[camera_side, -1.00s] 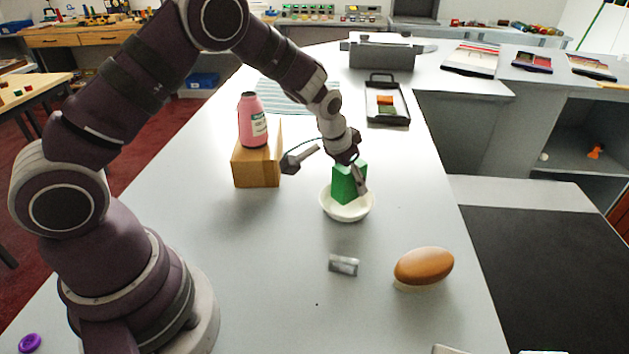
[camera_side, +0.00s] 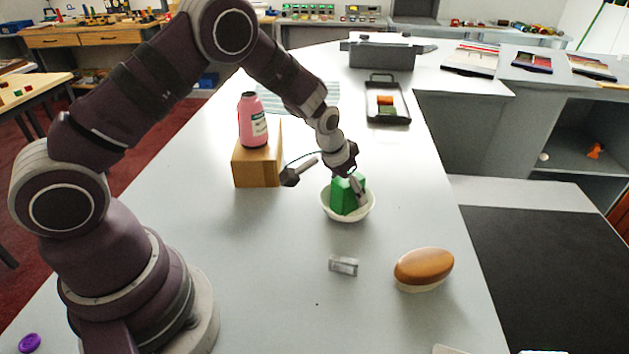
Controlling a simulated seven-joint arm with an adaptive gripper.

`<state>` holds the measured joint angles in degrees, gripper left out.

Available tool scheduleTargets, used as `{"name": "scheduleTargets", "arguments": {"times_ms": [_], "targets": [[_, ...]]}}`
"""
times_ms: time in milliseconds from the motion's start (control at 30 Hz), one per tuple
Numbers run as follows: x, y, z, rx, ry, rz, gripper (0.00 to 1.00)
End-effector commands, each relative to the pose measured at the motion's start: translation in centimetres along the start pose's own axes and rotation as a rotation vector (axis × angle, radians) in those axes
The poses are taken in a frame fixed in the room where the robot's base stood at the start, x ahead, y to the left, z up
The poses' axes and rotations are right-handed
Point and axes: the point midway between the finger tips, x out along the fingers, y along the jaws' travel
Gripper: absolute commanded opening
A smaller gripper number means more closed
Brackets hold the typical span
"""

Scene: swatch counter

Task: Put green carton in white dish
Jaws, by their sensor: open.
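The green carton (camera_side: 343,199) sits inside the white dish (camera_side: 348,216), its lower part hidden by the near rim. My gripper (camera_side: 355,189) is right at the carton, coming down from above. It is open, with one finger showing over the carton's right side. The other finger is hidden, and I cannot tell whether either one touches the carton.
A pink bottle (camera_side: 253,121) stands on a cardboard box (camera_side: 257,167) to the left. A small clear-grey block (camera_side: 343,265) and a brown oval object (camera_side: 423,267) lie in front. A black tray (camera_side: 387,104) is behind.

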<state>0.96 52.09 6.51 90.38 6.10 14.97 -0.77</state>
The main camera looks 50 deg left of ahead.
Motion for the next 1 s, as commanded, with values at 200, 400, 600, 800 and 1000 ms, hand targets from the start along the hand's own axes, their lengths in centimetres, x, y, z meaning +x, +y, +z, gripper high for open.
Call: {"name": "scheduleTargets", "arguments": {"times_ms": [200, 400, 600, 800, 1000], "targets": [[-3.5, 0.0, -0.1, 0.000, 0.004, 0.000, 0.47], [-7.2, 0.0, -0.1, 0.001, 0.007, 0.000, 0.47], [-10.5, 0.0, -0.1, 0.000, 0.005, 0.000, 0.47], [-12.9, 0.2, 0.2, -0.003, 0.012, 0.006, 0.47], [-20.3, 1.1, 3.9, -0.008, 0.054, 0.026, 0.47]]}}
